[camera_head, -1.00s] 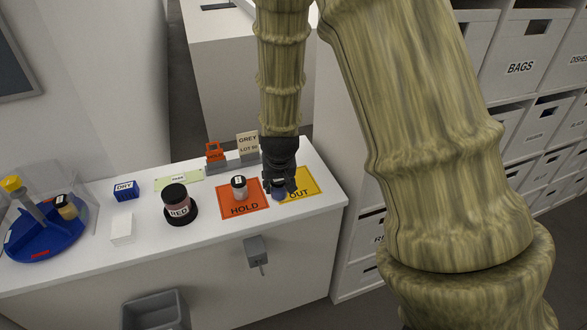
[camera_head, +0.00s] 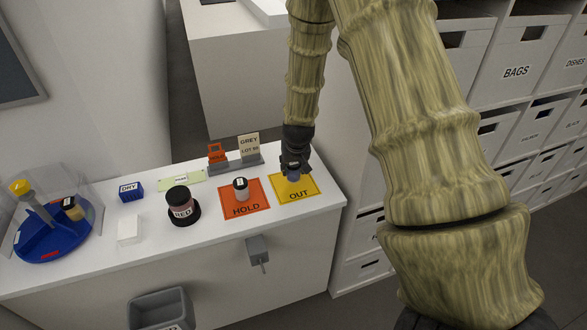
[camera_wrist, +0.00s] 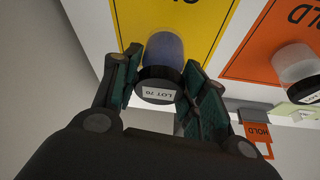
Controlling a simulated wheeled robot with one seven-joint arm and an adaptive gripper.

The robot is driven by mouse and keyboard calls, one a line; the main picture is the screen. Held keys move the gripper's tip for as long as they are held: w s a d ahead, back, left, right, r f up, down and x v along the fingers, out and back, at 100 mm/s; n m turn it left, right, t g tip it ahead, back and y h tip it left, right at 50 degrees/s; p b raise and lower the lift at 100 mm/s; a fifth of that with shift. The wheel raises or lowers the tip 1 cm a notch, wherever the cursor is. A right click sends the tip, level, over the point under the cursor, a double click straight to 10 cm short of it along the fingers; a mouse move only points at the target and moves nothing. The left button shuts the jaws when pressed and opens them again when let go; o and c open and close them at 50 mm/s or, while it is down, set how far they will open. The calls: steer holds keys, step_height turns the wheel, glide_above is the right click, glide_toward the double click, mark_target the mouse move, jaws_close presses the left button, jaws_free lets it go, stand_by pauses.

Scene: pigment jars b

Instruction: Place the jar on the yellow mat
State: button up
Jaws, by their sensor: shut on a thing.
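My gripper (camera_head: 294,165) is shut on a jar (camera_head: 292,175) with blue contents, over the yellow OUT mat (camera_head: 308,192). In the wrist view the jar (camera_wrist: 163,50) has a black lid with a label reading LOT 70, and it sits between both fingers of my gripper (camera_wrist: 158,80). The yellow mat (camera_wrist: 195,20) lies behind the jar there. I cannot tell whether the jar's base touches the mat.
The orange HOLD mat (camera_head: 233,207) with a white jar (camera_head: 241,190) on it lies just left. Sign stands (camera_head: 248,160) are behind.

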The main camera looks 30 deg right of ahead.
steer(key=shift+f+p, duration=0.35)
steer(key=shift+f, duration=0.75)
steer(key=shift+f, duration=0.1)
steer(key=o, duration=1.1)
steer(key=shift+c, duration=0.2)
steer(key=shift+s+r, duration=0.15)
steer(key=shift+r, duration=0.55)
steer(key=b+v, duration=0.2)
steer(key=v, duration=0.9)
steer(key=shift+b, duration=0.4)
steer(key=shift+f, duration=0.1)
